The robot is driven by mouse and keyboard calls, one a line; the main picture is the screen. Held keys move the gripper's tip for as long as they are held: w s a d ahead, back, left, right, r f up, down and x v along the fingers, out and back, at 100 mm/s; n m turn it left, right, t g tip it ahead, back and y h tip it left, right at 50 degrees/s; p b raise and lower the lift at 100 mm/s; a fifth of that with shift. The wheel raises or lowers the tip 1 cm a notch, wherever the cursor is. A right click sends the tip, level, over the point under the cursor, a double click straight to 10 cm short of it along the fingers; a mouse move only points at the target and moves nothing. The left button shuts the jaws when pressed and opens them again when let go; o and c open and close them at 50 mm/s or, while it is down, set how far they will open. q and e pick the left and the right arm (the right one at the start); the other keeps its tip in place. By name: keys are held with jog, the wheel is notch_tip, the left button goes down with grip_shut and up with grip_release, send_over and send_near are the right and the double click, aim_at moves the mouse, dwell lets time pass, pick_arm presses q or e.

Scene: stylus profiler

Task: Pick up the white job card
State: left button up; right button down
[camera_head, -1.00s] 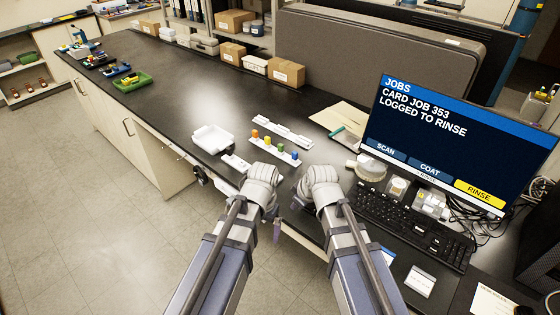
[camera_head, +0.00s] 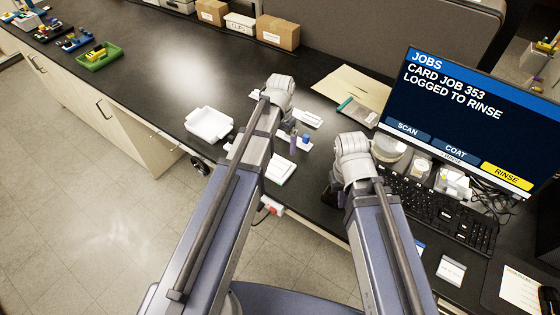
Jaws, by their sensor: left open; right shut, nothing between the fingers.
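A flat white card with a green edge (camera_head: 282,169) lies near the bench's front edge, just right of my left forearm. Another small white card (camera_head: 451,270) lies below the keyboard at the lower right. I cannot tell for sure which is the job card.
A white tray (camera_head: 209,124) stands left of my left arm. The monitor (camera_head: 460,120) and keyboard (camera_head: 445,215) crowd the right.

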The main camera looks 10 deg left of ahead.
aim_at(281, 160)
pick_arm(q)
notch_tip(281, 160, down, 3)
jog(key=shift+r+b, duration=0.2)
jog(key=shift+b, duration=0.9)
pick_arm(e)
notch_tip(281, 160, down, 3)
jog(key=shift+r, duration=0.2)
pick_arm(q)
jog(key=shift+f, duration=0.1)
notch_tip(281, 160, down, 5)
jog(key=b, duration=0.5)
pick_arm(e)
notch_tip(281, 160, down, 5)
jog(key=shift+f, duration=0.15)
pick_arm(q)
jog(key=c, duration=0.9)
jog(key=shift+c, duration=0.2)
